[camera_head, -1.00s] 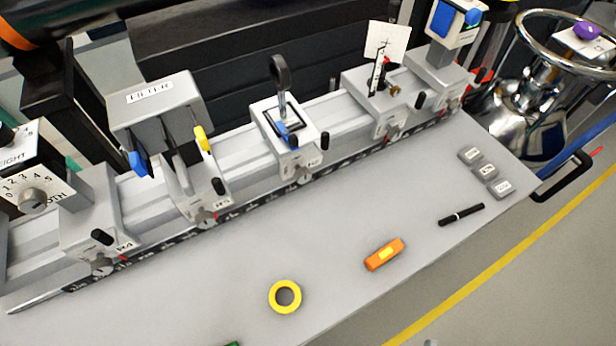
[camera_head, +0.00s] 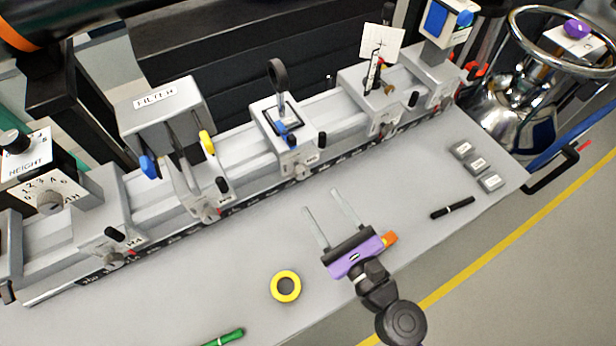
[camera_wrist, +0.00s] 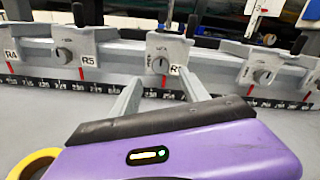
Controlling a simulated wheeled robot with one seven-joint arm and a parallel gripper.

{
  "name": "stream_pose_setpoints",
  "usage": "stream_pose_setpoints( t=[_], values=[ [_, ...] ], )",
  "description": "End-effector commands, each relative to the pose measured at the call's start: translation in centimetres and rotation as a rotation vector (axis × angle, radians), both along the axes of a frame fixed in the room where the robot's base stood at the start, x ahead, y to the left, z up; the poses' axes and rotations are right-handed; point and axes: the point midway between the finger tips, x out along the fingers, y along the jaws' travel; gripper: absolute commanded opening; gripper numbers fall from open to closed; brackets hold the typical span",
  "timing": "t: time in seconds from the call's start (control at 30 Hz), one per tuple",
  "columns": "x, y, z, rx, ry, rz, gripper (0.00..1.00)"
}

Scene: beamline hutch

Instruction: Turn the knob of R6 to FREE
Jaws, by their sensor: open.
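The R6 carrier (camera_head: 288,137) stands on the rail mid-picture in the head view, with a black mirror-like ring post on top. Its small grey round knob (camera_head: 302,172) is low on the front face. In the wrist view the R6 knob (camera_wrist: 160,64) lies ahead, between the fingers in the picture, and its label is partly hidden by the right finger. The knob's setting is too small to read. My gripper (camera_head: 321,199), purple with two pale fingers, is open and empty over the bench, short of the carrier and apart from it. It also shows in the wrist view (camera_wrist: 160,80).
Neighbouring carriers R5 (camera_head: 196,192) and R4 (camera_head: 102,222) stand left, others right. A yellow tape ring (camera_head: 273,291), green pen (camera_head: 224,338), black pen (camera_head: 453,208) and grey blocks (camera_head: 478,165) lie on the bench. An orange tool (camera_head: 391,239) is mostly behind my gripper.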

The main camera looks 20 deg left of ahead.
Motion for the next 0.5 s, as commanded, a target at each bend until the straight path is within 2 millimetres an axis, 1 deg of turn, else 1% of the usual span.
stream_pose_setpoints(
  t=[0.17,0.5],
  values=[
    [0.7,0.9,0.2,0.017,0.020,0.002,0.53],
    [4.0,4.7,0.2,0.016,0.017,0.000,0.53]
  ],
)
